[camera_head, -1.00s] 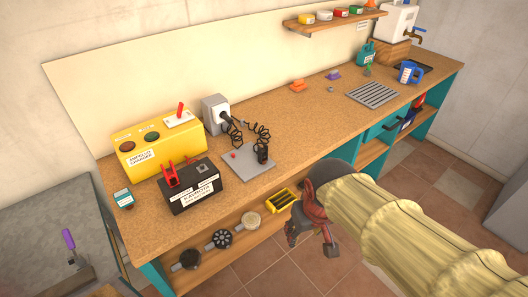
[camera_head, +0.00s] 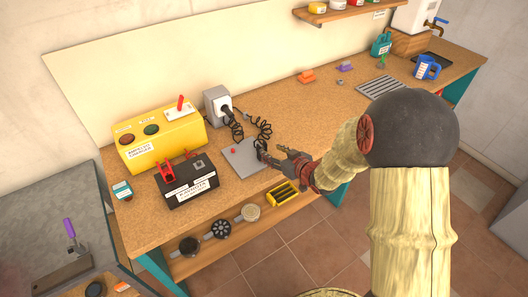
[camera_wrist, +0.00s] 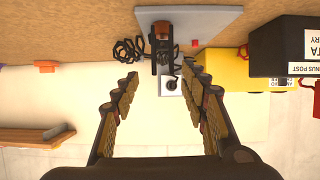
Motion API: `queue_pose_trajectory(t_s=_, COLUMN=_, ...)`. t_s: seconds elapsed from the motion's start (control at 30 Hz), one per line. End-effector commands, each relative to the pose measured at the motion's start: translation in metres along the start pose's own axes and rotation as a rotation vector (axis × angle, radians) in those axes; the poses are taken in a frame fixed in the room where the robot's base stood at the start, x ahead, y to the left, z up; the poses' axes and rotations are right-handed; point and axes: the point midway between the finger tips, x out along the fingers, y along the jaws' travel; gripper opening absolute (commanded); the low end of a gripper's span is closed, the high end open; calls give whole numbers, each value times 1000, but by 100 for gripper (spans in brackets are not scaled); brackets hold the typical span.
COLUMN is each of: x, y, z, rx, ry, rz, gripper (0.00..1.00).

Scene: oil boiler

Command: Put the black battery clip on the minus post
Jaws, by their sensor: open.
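The black battery clip (camera_head: 261,147) is on a grey plate (camera_head: 244,162) on the workbench, with a coiled black cable. In the wrist view, the clip (camera_wrist: 161,50) lies ahead, between the lines of my fingers. My gripper (camera_head: 268,157) is open and empty, with its fingertips close to the clip; I cannot tell whether they touch it. The black battery (camera_head: 190,189) stands to the left, with a red clip (camera_head: 167,173) on one post and a grey square top piece (camera_head: 198,165). In the wrist view, the battery (camera_wrist: 283,45) is at the right, its label partly reading "NUS POST".
A yellow charger (camera_head: 160,143) stands behind the battery. A grey socket box (camera_head: 216,102) is behind the plate. The bench right of the plate is mostly clear.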

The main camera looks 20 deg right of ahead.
Motion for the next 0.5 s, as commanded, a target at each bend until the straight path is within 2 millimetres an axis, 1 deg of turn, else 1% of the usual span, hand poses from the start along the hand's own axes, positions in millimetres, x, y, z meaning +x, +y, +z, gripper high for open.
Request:
queue_pose_trajectory(t_s=0.03, x=0, y=-2, z=-5, rx=6, ry=21, rz=-7, gripper=44)
queue_pose_trajectory(t_s=0.13, x=5, y=-3, z=-11, rx=17, ry=41, rz=-13, gripper=44)
queue_pose_trajectory(t_s=0.3, x=23, y=-4, z=-10, rx=19, ry=38, rz=-12, gripper=44)
queue_pose_trajectory(t_s=0.5, x=38, y=-4, z=-7, rx=19, ry=37, rz=-11, gripper=44)
